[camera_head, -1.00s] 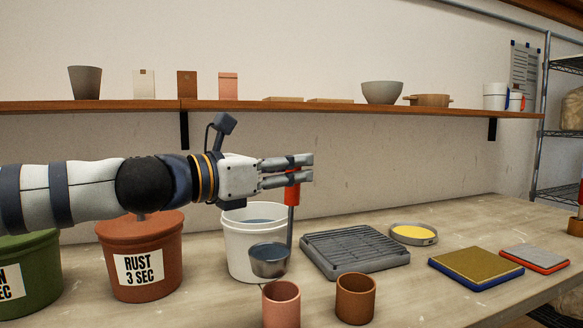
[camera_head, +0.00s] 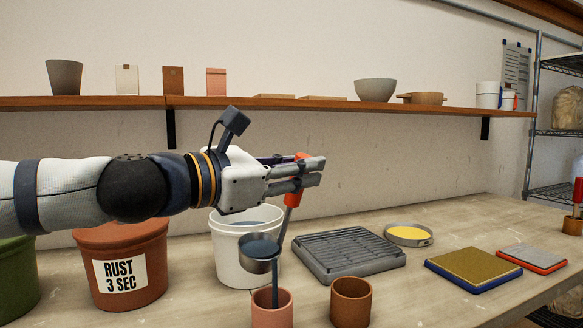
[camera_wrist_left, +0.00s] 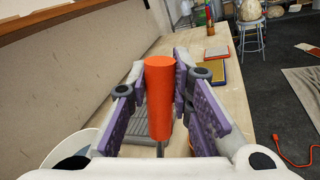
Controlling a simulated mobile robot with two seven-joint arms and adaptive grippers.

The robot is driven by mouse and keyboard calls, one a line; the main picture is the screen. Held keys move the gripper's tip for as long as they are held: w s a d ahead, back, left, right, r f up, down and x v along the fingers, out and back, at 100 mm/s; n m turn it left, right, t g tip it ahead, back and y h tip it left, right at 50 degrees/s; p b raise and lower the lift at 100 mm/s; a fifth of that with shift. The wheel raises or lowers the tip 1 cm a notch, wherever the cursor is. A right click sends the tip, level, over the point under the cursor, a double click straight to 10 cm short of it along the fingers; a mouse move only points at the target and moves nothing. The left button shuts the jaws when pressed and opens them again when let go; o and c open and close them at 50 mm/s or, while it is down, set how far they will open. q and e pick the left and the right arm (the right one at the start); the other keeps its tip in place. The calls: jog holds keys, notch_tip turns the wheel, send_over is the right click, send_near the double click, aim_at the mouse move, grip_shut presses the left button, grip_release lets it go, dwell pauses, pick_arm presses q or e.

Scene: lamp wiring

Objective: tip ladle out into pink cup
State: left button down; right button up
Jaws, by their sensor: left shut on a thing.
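My left gripper (camera_head: 297,178) is shut on the ladle's red-orange handle, which also shows between the fingers in the left wrist view (camera_wrist_left: 160,95). The ladle's grey metal bowl (camera_head: 257,266) is tilted above the pink cup (camera_head: 272,309). A stream of dark blue-grey liquid runs from the bowl down into the pink cup. The cup's inside is mostly hidden, so its level cannot be told. My right gripper is not in view.
A brown cup (camera_head: 351,303) stands right of the pink cup. A white bucket (camera_head: 228,255) of grey-blue liquid is behind the ladle. A grey slatted rack (camera_head: 345,257) lies to the right. A rust bucket (camera_head: 122,262) stands left, under my arm.

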pick_arm(q)
jog(key=s+d+f+m+b, duration=0.2)
jog(key=s+d+f+m, duration=0.1)
jog(key=f+m, duration=0.3)
jog(key=s+d+f+m+b, duration=0.2)
jog(key=s+d+f+m, duration=0.1)
jog(key=s+f+m, duration=0.3)
jog(key=shift+d+f+m, duration=0.35)
jog(key=shift+f+m, duration=0.45)
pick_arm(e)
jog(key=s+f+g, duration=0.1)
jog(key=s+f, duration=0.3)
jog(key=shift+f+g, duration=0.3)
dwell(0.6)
pick_arm(q)
jog(key=shift+s, duration=0.15)
dwell(2.1)
